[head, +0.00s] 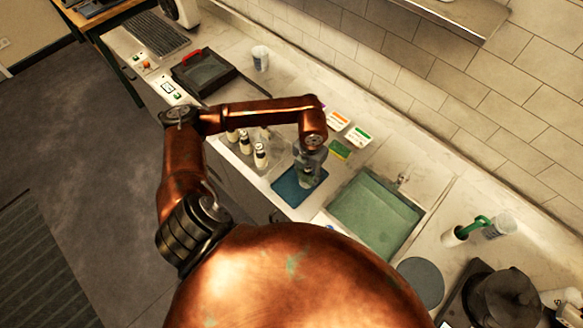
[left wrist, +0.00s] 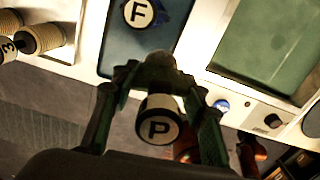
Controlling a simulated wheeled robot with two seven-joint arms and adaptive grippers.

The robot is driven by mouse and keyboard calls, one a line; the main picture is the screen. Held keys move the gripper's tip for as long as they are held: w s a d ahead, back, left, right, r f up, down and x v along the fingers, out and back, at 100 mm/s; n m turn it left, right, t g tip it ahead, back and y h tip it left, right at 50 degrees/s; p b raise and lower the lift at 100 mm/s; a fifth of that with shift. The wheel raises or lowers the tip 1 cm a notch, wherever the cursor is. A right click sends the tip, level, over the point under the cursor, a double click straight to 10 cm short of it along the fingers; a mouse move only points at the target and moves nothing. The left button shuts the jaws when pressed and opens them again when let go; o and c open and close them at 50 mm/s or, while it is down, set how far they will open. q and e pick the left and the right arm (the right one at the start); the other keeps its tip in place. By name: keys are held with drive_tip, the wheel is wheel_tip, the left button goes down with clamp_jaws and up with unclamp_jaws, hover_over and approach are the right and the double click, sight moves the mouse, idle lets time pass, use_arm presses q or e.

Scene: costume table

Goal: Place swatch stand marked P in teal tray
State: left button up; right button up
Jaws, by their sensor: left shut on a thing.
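My left gripper (head: 308,168) is over the small dark teal-blue tray (head: 285,193) on the counter. In the left wrist view its fingers (left wrist: 158,84) are shut on a swatch stand with a black top and a round white label marked P (left wrist: 158,130). The tray (left wrist: 120,62) lies beyond the P stand in that view. A stand marked F (left wrist: 138,12) is in the tray. I cannot tell how high the P stand is above the tray. My right gripper is not in view.
Several cream, black-topped stands (head: 260,155) stand left of the tray; some also show in the left wrist view (left wrist: 42,38). A green basin (head: 375,218) is to its right. Small cards (head: 358,136) lie behind. A black tray (head: 203,72) and white cup (head: 260,58) are farther left.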

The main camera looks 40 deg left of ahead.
use_arm(q)
drive_tip(key=n, duration=0.3)
drive_tip(key=a+n+p, duration=0.1)
drive_tip(key=shift+s+a+r+n, duration=0.1)
drive_tip(key=shift+s+r+n, duration=0.05)
drive_tip(key=shift+s+n, duration=0.25)
drive_tip(key=a+f+n, duration=0.1)
drive_tip(key=f+n, duration=0.1)
drive_tip(key=n, duration=0.2)
drive_tip(key=s+a+f+n+b, duration=0.1)
drive_tip(key=f+n, duration=0.1)
drive_tip(key=n, duration=0.2)
drive_tip(key=a+f+n, duration=0.1)
drive_tip(key=f+n, duration=0.2)
drive_tip(key=n, duration=0.1)
drive_tip(key=shift+s+a+b, duration=0.25)
drive_tip(key=shift+s+b, duration=0.05)
drive_tip(key=shift+s, duration=0.05)
drive_tip(key=shift+f, duration=0.1)
drive_tip(key=shift+f, duration=0.2)
drive_tip(key=shift+f+b, duration=0.3)
drive_tip(key=shift+b, duration=0.15)
